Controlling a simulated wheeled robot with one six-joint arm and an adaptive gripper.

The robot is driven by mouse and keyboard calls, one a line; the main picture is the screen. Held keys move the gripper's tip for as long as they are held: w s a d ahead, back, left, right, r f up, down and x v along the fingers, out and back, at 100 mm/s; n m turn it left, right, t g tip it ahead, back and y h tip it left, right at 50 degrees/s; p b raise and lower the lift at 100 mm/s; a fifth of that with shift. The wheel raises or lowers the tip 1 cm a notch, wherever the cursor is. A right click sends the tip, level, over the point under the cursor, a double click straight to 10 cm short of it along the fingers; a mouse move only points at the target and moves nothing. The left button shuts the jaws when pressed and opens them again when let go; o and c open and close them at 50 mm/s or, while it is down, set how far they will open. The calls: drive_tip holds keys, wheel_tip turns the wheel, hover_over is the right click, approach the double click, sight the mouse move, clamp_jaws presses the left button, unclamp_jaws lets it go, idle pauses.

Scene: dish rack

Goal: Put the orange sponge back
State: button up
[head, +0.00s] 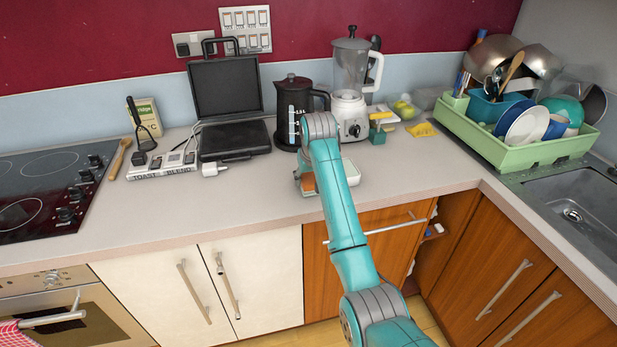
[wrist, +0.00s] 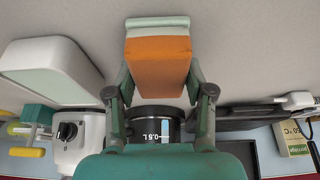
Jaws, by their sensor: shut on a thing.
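The orange sponge (wrist: 157,72) is between the fingers of my gripper (wrist: 160,84), which is shut on it, in the wrist view. A pale green and white band lies along its far end. In the head view, a small orange part of the sponge (head: 309,184) shows left of my arm, over the counter near its front edge. My arm hides most of the gripper there. I cannot tell whether the sponge touches the counter.
A white dish with a pale green inside (wrist: 55,72) is beside the gripper; its edge shows in the head view (head: 351,171). A black kettle (head: 293,108) and blender (head: 349,105) stand behind. A green dish rack (head: 520,154) is at right.

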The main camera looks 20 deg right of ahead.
drive_tip(key=shift+f, duration=0.2)
drive_tip(key=o, duration=1.2)
drive_tip(key=v, duration=1.2)
clamp_jaws()
